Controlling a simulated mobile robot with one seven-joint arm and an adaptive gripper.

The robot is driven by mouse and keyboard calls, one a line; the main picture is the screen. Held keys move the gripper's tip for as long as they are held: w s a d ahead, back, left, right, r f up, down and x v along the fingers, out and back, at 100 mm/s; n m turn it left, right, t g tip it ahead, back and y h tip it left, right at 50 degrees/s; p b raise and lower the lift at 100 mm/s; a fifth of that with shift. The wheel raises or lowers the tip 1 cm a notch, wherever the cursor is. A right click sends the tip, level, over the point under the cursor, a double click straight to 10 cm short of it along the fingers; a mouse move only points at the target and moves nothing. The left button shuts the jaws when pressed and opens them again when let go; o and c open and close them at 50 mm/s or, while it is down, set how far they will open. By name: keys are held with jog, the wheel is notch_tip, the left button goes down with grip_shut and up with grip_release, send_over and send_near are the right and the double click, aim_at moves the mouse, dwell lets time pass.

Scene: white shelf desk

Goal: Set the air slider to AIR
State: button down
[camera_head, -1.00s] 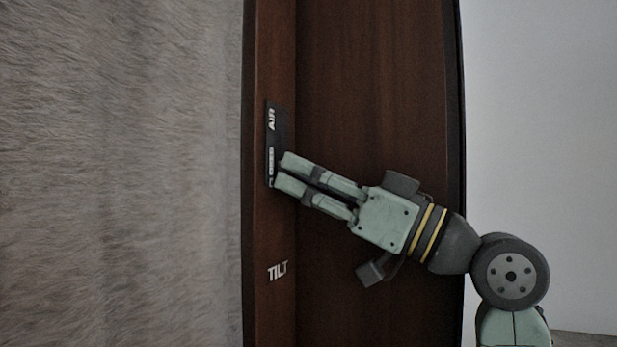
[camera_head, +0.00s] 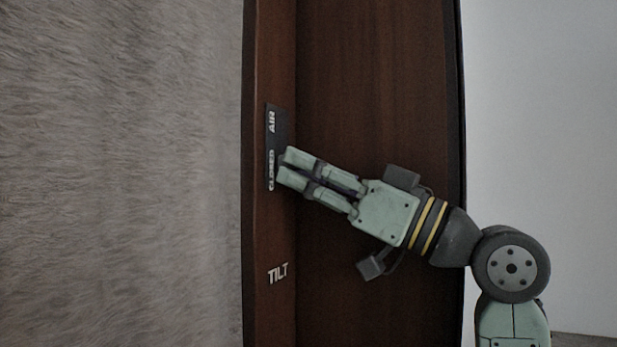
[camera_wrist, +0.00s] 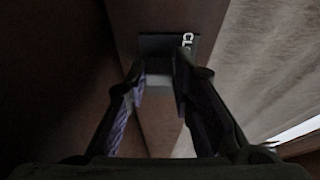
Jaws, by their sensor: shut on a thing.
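The air slider's dark plate (camera_head: 270,133) is set on the brown wooden edge, with AIR lettered at its upper end and CLOSED at its lower end. My gripper (camera_head: 284,168) is at the CLOSED end of the plate, its two fingers close together. In the wrist view the fingertips (camera_wrist: 161,82) stand on either side of a small grey piece, the slider knob (camera_wrist: 158,86), in front of the dark plate (camera_wrist: 160,43). Part of the CLOSED lettering shows beside the right finger. The fingers hide the knob in the head view.
White TILT lettering (camera_head: 278,273) is on the wood below the plate. A brown wooden panel (camera_head: 375,90) lies behind my arm. A grey furry surface (camera_head: 120,170) fills the left, and a pale wall (camera_head: 540,120) is on the right.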

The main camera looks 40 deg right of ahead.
notch_tip(320, 180, up, 6)
jog(key=shift+f, duration=0.25)
jog(key=c, duration=1.4)
grip_release()
jog(key=shift+o, duration=0.2)
jog(key=shift+s+f, duration=0.1)
jog(key=v, duration=1.1)
jog(key=shift+s+d+f, duration=0.2)
jog(key=shift+s, duration=0.15)
